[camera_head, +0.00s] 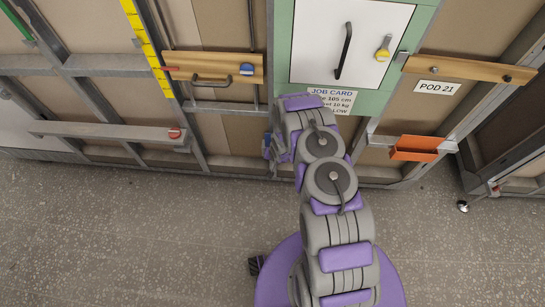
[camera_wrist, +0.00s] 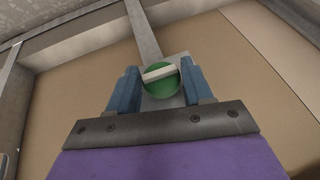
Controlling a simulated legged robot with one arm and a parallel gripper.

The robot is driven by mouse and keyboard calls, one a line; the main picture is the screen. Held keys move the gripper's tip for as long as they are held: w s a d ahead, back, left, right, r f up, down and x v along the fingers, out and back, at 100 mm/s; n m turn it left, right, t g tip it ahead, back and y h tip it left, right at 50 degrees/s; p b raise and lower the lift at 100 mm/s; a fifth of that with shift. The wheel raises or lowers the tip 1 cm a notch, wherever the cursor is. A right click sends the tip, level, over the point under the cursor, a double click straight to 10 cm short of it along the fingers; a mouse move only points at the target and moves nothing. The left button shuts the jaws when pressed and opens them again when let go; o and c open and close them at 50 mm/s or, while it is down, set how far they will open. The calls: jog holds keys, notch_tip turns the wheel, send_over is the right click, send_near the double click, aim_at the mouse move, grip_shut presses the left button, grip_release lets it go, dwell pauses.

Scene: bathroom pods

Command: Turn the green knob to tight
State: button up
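The green knob (camera_wrist: 160,86) shows in the wrist view, with a pale bar across its face. The bar is slightly tilted, its right end higher. The knob sits on a grey metal plate in front of a tan panel. My gripper (camera_wrist: 160,78) has its two blue fingers apart, one on each side of the knob. The fingers are close to the knob's edges; I cannot tell whether they touch it. In the head view my gripper (camera_head: 269,147) is low against the wall, left of my arm, mostly hidden by it. The green knob is hidden there.
A wooden rail (camera_head: 205,68) carries a blue knob (camera_head: 247,69). An orange tray (camera_head: 415,149) juts out at right. The floor is clear.

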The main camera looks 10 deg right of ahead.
jog(key=c, duration=0.6)
